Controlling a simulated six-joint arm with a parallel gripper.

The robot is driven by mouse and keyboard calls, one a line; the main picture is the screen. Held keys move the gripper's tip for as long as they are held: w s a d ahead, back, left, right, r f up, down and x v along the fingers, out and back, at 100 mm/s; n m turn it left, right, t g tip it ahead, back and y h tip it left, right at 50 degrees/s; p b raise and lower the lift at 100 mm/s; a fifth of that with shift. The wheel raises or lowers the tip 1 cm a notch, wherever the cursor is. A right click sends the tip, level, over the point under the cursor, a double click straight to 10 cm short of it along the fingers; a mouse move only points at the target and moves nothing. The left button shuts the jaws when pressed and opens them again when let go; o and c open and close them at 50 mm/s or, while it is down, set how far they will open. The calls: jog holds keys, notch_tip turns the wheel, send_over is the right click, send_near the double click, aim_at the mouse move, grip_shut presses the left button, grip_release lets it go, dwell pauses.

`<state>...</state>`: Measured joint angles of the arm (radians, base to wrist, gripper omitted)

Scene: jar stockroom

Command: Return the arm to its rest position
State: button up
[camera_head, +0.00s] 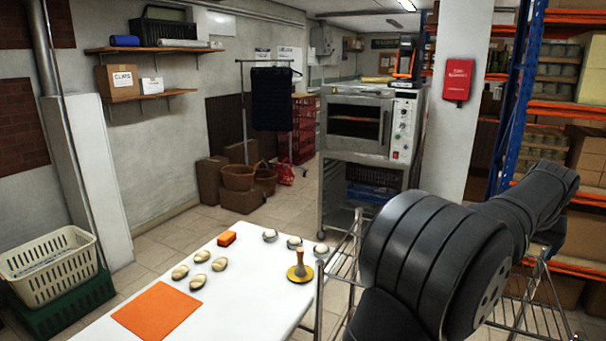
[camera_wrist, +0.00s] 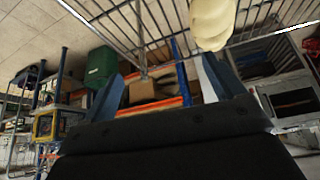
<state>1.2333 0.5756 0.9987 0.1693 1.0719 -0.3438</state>
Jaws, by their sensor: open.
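My black arm (camera_head: 430,260) fills the right foreground in the head view, bent beside the white table (camera_head: 255,260). Its gripper end is out of that view. In the wrist view my gripper (camera_wrist: 163,72) shows two bluish fingers standing well apart, so it is open. I see nothing held between them. Behind the fingers are a brown box (camera_wrist: 145,88) and orange shelf edges. A pale cream, rounded thing (camera_wrist: 210,22) shows at the top, near the right finger; I cannot tell what it is.
On the table are an orange mat (camera_head: 157,311), several pale rounded lumps (camera_head: 202,256), an orange block (camera_head: 227,238) and a yellow-based upright tool (camera_head: 300,272). A wire rack (camera_head: 345,255) stands beside the table, close to my arm. An oven (camera_head: 358,125) stands behind.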

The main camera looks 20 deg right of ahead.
notch_tip(320, 180, up, 6)
jog(key=f, duration=0.1)
jog(key=w+a+n+y, duration=0.1)
jog(key=w+a+n, duration=0.1)
jog(key=w+a, duration=1.1)
jog(key=w+a+n+t+y, duration=0.1)
jog(key=w+a+n, duration=0.2)
jog(key=w+a, duration=0.9)
jog(key=w, duration=0.7)
jog(key=shift+w+a+n+t, duration=0.25)
jog(key=shift+a+n+t, duration=0.05)
jog(key=shift+a, duration=0.1)
jog(key=s+d+m+h, duration=0.1)
jog(key=s+d+m, duration=0.1)
jog(key=s+d, duration=1.2)
jog(key=shift+s+d+m+g, duration=0.35)
jog(key=shift+d+m+g, duration=0.05)
jog(key=shift+d, duration=0.4)
